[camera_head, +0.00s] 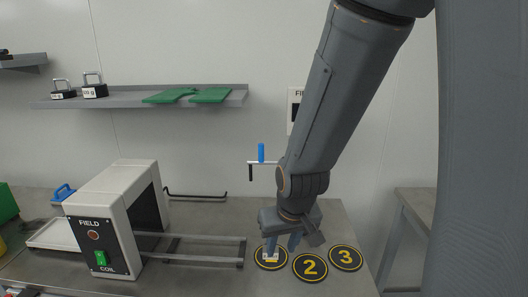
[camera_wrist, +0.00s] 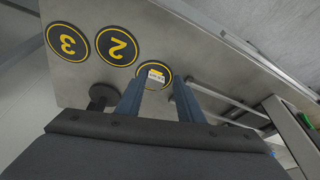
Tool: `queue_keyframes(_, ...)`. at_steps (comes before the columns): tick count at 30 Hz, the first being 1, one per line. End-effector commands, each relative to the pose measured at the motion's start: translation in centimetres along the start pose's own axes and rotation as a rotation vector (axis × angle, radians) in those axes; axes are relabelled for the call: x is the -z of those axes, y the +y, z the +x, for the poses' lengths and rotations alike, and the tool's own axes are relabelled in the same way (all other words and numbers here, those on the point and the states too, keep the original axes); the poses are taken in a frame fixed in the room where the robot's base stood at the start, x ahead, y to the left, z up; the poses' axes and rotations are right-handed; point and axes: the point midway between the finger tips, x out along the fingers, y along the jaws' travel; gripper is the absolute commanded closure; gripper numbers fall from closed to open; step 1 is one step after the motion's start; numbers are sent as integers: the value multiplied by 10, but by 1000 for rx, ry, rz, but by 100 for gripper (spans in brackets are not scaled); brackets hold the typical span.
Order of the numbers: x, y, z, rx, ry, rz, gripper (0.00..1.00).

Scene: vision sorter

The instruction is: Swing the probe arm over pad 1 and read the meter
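The probe arm (camera_head: 270,163) is a thin pale bar with an upright blue handle (camera_head: 261,152) and a dark tip hanging at its left end. It stands behind the pads, its right part hidden by my arm. Pad 1 (camera_head: 259,263) is a black disc with a yellow ring, left of pads 2 and 3. A small white labelled block (camera_wrist: 156,74) lies on it and covers its number. My gripper (camera_head: 281,249) points down over pad 1. In the wrist view its fingers (camera_wrist: 157,88) are apart, with clear gaps beside the block. The meter (camera_head: 294,104) is mostly hidden behind my arm.
Pad 2 (camera_head: 310,267) and pad 3 (camera_head: 345,258) are bare. A white field coil (camera_head: 98,237) with rails (camera_head: 200,237) stands left. A wall shelf (camera_head: 125,102) holds several items. Free bench lies in front of the rails.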

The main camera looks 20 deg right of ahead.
Motion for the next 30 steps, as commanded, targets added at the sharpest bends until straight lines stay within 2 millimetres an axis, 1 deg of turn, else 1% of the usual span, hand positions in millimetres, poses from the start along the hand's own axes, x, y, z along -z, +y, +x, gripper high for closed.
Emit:
queue_keyframes(1,17,-2,4,1,65,4,66)
queue_keyframes(3,44,-3,8,2,169,12,66)
queue_keyframes(5,66,-4,10,-1,258,19,66)
queue_keyframes(6,80,-4,10,-3,318,24,66)
queue_keyframes(8,101,-5,8,-6,407,29,66)
queue_keyframes(9,114,-4,6,-9,467,32,66)
queue_keyframes(12,144,-3,-3,-20,615,42,66)
queue_keyframes(15,171,-1,-16,-35,763,50,66)
queue_keyframes(18,192,1,-33,-52,910,55,66)
queue_keyframes(21,207,3,-51,-70,1040,59,66)
queue_keyframes(24,216,4,-66,-85,1143,58,66)
queue_keyframes(27,220,5,-78,-97,1212,59,66)
queue_keyframes(30,223,6,-83,-103,1246,59,66)
